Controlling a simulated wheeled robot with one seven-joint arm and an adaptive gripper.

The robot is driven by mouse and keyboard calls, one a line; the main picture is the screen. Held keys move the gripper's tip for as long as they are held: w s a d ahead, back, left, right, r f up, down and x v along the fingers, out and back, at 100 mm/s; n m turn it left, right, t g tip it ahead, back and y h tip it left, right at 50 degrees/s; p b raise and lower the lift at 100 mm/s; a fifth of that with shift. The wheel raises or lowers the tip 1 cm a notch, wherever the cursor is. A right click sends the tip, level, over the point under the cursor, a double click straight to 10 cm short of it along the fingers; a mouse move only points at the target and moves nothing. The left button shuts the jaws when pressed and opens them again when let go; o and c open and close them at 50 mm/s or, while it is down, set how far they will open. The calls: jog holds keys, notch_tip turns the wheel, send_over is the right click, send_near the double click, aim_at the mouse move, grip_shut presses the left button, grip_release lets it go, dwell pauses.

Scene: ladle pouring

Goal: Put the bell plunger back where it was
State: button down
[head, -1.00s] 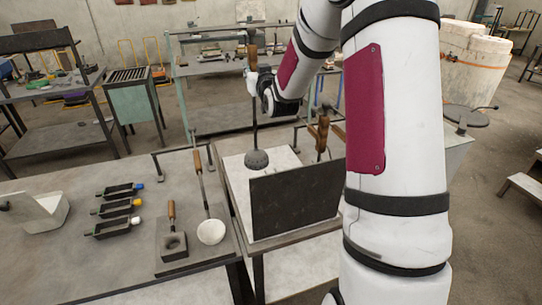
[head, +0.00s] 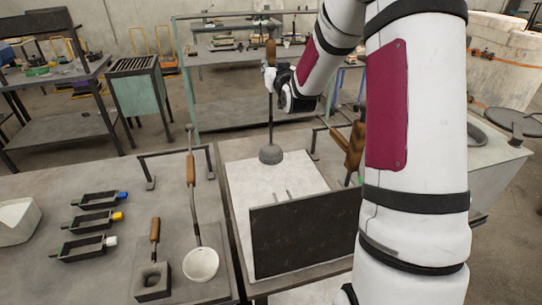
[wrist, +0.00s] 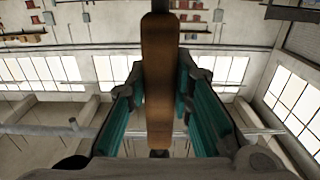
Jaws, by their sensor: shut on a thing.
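The bell plunger has a dark grey rounded bell (head: 270,154), a thin upright rod and a wooden handle (head: 271,50). My gripper (head: 272,80) is shut on the plunger at its handle. The plunger hangs about upright over the back part of the white-topped table (head: 245,190). I cannot tell whether the bell touches the surface. In the wrist view the wooden handle (wrist: 158,85) stands between the two teal finger pads (wrist: 160,115). The bell is hidden in that view.
A dark upright panel (head: 305,235) stands at the front of the white top. A wooden-handled tool (head: 355,150) is behind my arm. On the left table are a ladle (head: 201,264), a block with a wooden-handled tool (head: 153,283) and three dark moulds (head: 95,223). Low bars (head: 148,172) edge the back.

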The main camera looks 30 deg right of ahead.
aim_at(271, 96)
notch_tip(271, 96, down, 9)
jog(key=p, duration=0.1)
dwell(0.5)
jog(key=shift+f, duration=0.2)
jog(key=c, duration=1.4)
grip_release()
jog(key=shift+f, duration=0.15)
jog(key=shift+s, duration=0.1)
